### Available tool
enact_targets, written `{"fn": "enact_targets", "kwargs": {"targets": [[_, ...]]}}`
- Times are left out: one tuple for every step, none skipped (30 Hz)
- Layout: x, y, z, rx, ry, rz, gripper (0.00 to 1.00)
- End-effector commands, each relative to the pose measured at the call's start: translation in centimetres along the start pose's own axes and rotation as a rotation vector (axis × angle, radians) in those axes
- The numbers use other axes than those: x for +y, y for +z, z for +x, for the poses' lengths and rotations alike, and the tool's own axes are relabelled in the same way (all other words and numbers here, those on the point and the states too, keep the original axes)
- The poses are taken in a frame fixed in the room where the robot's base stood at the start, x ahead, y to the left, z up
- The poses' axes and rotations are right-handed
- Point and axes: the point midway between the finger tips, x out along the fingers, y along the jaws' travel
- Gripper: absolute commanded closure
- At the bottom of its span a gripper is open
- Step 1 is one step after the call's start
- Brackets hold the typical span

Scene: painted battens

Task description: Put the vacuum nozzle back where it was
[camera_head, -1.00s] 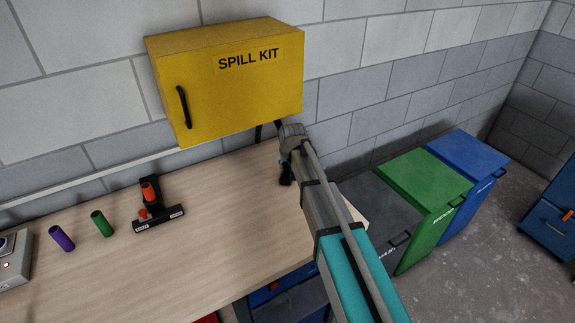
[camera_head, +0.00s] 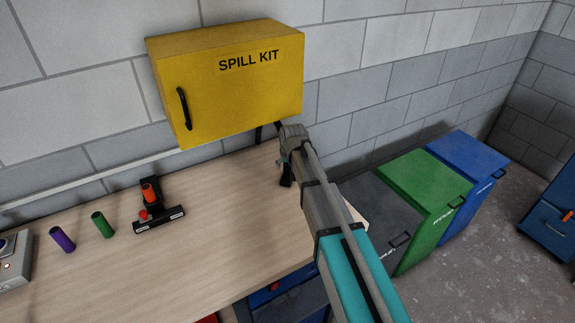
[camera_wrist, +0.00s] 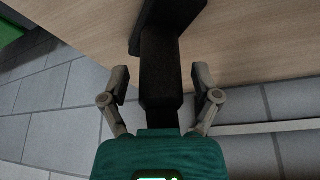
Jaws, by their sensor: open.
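My gripper (camera_head: 285,163) is over the right end of the bench, below the spill kit box. In the wrist view its two fingers (camera_wrist: 160,82) are open, one on each side of a black bar (camera_wrist: 160,72), with a gap on both sides. The bar joins a wider black piece (camera_wrist: 168,18) over the wooden bench top; this may be the vacuum nozzle, but I cannot tell for sure. In the head view a small dark part (camera_head: 287,179) shows below my gripper, mostly hidden by it.
A black T-shaped piece (camera_head: 160,225) with an orange cylinder (camera_head: 151,193) stands on the bench (camera_head: 215,240), near green (camera_head: 102,224) and purple (camera_head: 62,239) cylinders. The yellow spill kit (camera_head: 235,95) is on the wall. Grey, green (camera_head: 425,185) and blue bins stand right. The bench middle is clear.

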Motion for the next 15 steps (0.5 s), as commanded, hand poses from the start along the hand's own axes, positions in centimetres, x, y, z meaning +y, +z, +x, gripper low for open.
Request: {"fn": "enact_targets", "kwargs": {"targets": [[0.0, 0.0, -0.6, 0.0, 0.0, 0.0, 0.2], [0.0, -0.1, -0.8, 0.0, 0.0, 0.0, 0.2], [0.0, -0.1, -1.0, 0.0, 0.0, 0.0, 0.2], [0.0, -0.1, -1.3, 0.0, 0.0, 0.0, 0.2], [0.0, -0.1, -1.5, 0.0, 0.0, 0.0, 0.2], [0.0, -0.1, -1.9, 0.0, 0.0, 0.0, 0.2], [0.0, -0.1, -2.1, 0.0, 0.0, 0.0, 0.2], [0.0, -0.1, -2.4, 0.0, 0.0, 0.0, 0.2], [0.0, -0.1, -2.8, 0.0, 0.0, 0.0, 0.2], [0.0, -0.1, -3.1, 0.0, 0.0, 0.0, 0.2], [0.0, -0.1, -3.3, 0.0, 0.0, 0.0, 0.2], [0.0, -0.1, -3.7, 0.0, 0.0, 0.0, 0.2], [0.0, -0.1, -4.0, 0.0, 0.0, 0.0, 0.2], [0.0, -0.1, -4.2, 0.0, 0.0, 0.0, 0.2], [-0.1, -0.1, -4.6, 0.0, 0.0, -0.001, 0.2]]}}
